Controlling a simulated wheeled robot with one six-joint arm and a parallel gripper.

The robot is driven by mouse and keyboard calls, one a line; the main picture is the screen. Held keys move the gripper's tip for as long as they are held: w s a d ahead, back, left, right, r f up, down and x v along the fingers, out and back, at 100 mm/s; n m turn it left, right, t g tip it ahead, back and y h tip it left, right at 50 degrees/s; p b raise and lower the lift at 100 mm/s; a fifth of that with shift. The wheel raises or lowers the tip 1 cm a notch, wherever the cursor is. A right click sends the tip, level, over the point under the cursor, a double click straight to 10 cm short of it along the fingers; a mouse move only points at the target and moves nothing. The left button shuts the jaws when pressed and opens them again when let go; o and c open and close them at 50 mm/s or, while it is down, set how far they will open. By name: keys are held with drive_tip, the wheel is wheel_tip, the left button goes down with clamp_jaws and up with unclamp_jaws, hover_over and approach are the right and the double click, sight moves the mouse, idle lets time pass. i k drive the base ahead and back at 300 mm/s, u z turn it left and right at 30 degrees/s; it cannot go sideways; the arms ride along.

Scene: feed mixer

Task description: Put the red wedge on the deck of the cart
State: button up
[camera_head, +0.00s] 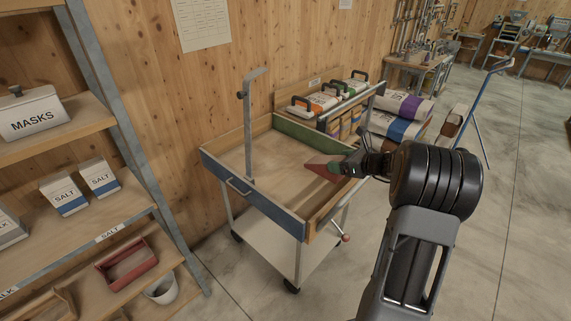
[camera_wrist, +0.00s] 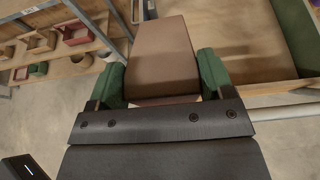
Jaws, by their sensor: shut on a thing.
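The red wedge (camera_head: 319,168) is held in my gripper (camera_head: 339,167), which is shut on it. In the wrist view the wedge (camera_wrist: 162,55) looks brownish and sits between the two green finger pads of my gripper (camera_wrist: 160,85). In the head view the wedge overlaps the right part of the cart deck (camera_head: 262,160). It seems to be held above the deck, near the right rim; the exact gap cannot be told. The deck is bare wood with raised rims, one blue and one green inside. The cart (camera_wrist: 288,105) also shows at the right of the wrist view.
A grey upright post (camera_head: 247,130) with a bent top stands at the cart's left side. A rack of bags (camera_head: 325,100) stands behind the cart. Shelves with salt boxes (camera_head: 100,177) and a red tray (camera_head: 125,262) are at the left. Open floor (camera_head: 500,220) lies to the right.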

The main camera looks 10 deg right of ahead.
sight(296, 176)
drive_tip(key=u, duration=0.05)
drive_tip(key=i, duration=1.15)
